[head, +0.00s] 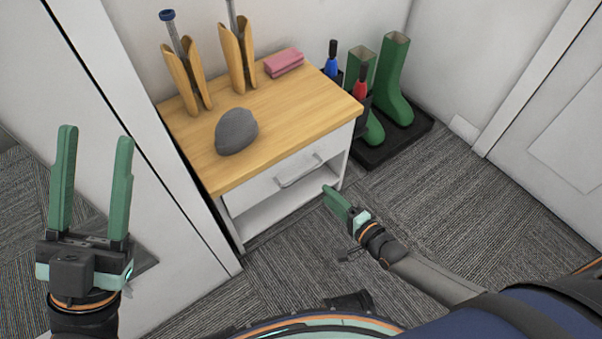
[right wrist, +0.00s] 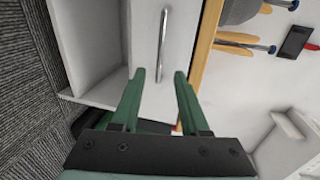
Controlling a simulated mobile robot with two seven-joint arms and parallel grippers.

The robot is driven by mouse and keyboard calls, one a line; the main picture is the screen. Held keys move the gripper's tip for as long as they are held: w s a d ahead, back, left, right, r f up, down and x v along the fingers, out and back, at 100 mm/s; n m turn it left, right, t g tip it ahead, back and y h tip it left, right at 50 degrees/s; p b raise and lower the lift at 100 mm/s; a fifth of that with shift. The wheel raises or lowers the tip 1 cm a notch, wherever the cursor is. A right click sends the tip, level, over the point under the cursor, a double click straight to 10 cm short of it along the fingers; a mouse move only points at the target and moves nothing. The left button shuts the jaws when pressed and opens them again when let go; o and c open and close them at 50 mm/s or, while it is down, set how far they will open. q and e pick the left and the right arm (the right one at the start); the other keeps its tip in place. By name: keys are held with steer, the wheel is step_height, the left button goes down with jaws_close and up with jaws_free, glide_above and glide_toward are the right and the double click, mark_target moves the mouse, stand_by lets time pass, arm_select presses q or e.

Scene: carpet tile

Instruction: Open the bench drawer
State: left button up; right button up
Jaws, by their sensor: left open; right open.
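The wooden-topped white bench (head: 283,110) stands against the wall in the head view. Its drawer (head: 255,190) has a white front and looks closed, above an open shelf. A metal bar handle (head: 300,173) is on the drawer front. In the right wrist view the handle (right wrist: 164,40) runs up and down the picture. My right gripper (head: 335,202) is open in front of the bench's right end. In the right wrist view its fingertips (right wrist: 159,75) appear either side of the handle's lower end; contact cannot be told. My left gripper (head: 94,185) is open and empty, left of the bench.
On the bench top are a grey rounded object (head: 237,132), a pink block (head: 284,62) and two wooden boot-tree-like pieces (head: 186,75). Green boots (head: 392,80) stand on a black tray (head: 408,135) at right, near red and blue-handled brushes. Carpet before the bench is clear.

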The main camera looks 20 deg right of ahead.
mark_target(305, 175)
steer(key=b+x, duration=0.5)
steer(key=x, duration=0.6)
steer(key=shift+w+a, duration=0.1)
steer(key=shift+w, duration=0.15)
arm_select(q)
step_height(305, 175, down, 6)
steer(key=shift+d, duration=0.35)
steer(key=shift+w, duration=0.1)
arm_select(e)
jaws_close()
